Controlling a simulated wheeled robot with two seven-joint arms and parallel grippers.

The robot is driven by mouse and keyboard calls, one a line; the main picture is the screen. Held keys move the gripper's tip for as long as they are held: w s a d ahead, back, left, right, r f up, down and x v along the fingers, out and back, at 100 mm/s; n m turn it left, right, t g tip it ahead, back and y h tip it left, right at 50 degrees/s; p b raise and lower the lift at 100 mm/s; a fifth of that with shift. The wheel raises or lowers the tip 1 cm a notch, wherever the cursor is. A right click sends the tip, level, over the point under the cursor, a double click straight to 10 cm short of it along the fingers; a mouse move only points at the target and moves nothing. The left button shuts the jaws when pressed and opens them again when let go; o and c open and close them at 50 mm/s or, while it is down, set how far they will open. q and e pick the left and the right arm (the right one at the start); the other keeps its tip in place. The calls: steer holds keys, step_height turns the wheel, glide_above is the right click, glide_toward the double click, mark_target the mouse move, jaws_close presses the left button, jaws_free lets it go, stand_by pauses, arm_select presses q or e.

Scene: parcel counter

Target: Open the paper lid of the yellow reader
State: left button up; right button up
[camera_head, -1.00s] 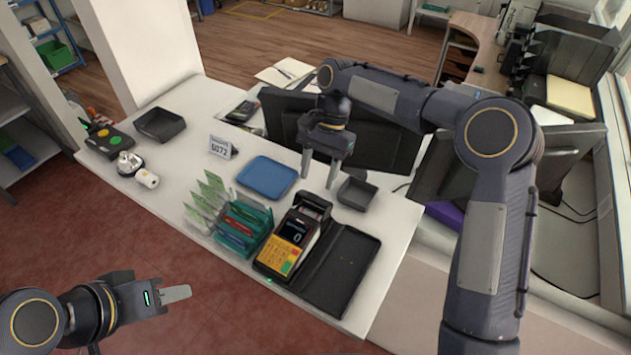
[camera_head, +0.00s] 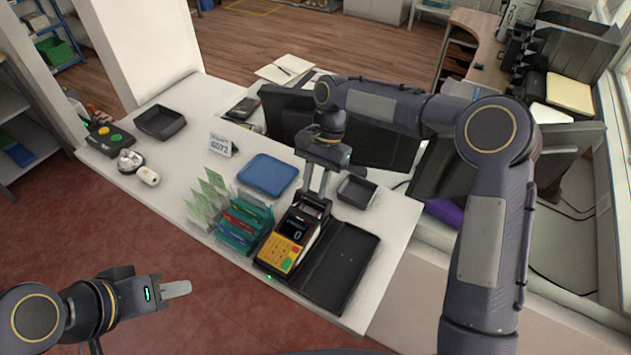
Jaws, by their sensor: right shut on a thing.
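The yellow reader (camera_head: 283,250) stands in a black holder near the front edge of the white counter, with a yellow keypad and a dark screen showing 0. Its dark paper lid (camera_head: 313,204) is at the back end. My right gripper (camera_head: 317,192) points down over that back end, with its fingers shut on the lid. The fingers partly hide the lid, and I cannot tell how far it is raised. My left gripper (camera_head: 176,289) is off the counter at the lower left, away from everything. Its fingers overlap from this side, so its opening is unclear.
A flat black case (camera_head: 343,262) lies right of the reader. A teal card rack (camera_head: 241,233) stands close on its left. A blue tray (camera_head: 268,175), a small black tray (camera_head: 358,192) and a number sign (camera_head: 221,145) are behind. A monitor (camera_head: 385,143) stands beyond the arm.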

steer(key=shift+w+d, duration=0.1)
steer(key=shift+w, duration=0.05)
steer(key=shift+w+d+f+g+y, duration=0.2)
steer(key=shift+w+d+g+y, duration=0.35)
steer(key=shift+g, duration=0.4)
steer(key=shift+w+d+f+g+y, duration=0.15)
steer(key=shift+w+d+g+y, duration=0.15)
steer(key=shift+w+g+y, duration=0.45)
steer(key=shift+w+d+f+g+y, duration=0.2)
steer(key=shift+w+d+g+y, duration=0.4)
steer(key=shift+g, duration=0.5)
steer(key=shift+s+a, duration=0.15)
steer(key=o, duration=1)
